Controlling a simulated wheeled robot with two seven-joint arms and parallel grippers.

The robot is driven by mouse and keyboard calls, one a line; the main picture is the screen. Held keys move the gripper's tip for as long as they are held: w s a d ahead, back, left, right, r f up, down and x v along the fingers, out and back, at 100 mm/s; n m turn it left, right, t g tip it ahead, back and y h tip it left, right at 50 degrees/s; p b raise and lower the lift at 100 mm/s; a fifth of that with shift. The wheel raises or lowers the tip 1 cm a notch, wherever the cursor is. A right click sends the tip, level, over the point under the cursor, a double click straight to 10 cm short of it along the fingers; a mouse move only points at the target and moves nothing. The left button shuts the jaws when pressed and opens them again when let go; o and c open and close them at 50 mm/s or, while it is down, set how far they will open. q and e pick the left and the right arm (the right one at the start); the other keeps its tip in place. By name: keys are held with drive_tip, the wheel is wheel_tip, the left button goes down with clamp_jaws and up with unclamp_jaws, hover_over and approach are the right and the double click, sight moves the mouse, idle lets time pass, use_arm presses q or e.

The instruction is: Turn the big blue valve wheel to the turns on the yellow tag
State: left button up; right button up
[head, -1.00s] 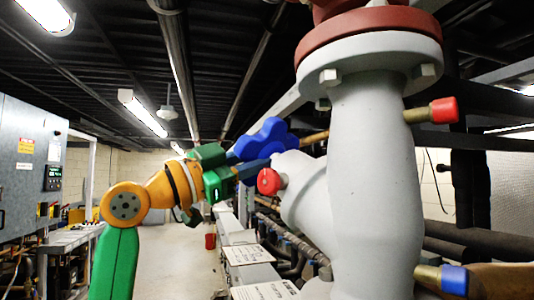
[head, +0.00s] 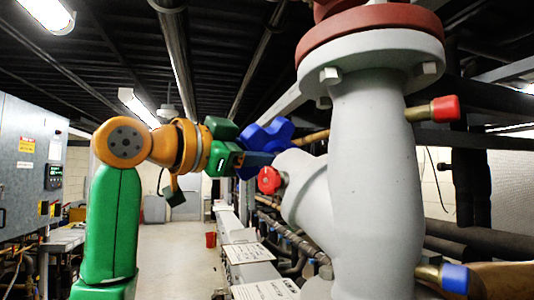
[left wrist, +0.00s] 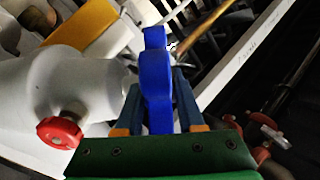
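The big blue valve wheel (head: 268,136) is on the left side of the pale grey valve body (head: 375,150). My left gripper (head: 262,159) reaches it from the left. In the left wrist view the blue wheel (left wrist: 155,75) has one lobe between the two fingers of my left gripper (left wrist: 158,95), which sit close against its sides. The gripper looks shut on that lobe. A flat yellow piece (left wrist: 82,27) shows at the upper left of the wrist view, with no readable writing; I cannot tell whether it is the tag. My right gripper is out of view.
A small red knob (head: 269,180) sits just below the wheel and also shows in the wrist view (left wrist: 60,132). Red-capped (head: 444,110) and blue-capped (head: 454,279) fittings stick out at the right. A grey cabinet (head: 25,150) stands at the left. The aisle floor (head: 180,250) is clear.

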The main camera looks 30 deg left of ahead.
use_arm(q)
drive_tip(key=shift+o, duration=0.9)
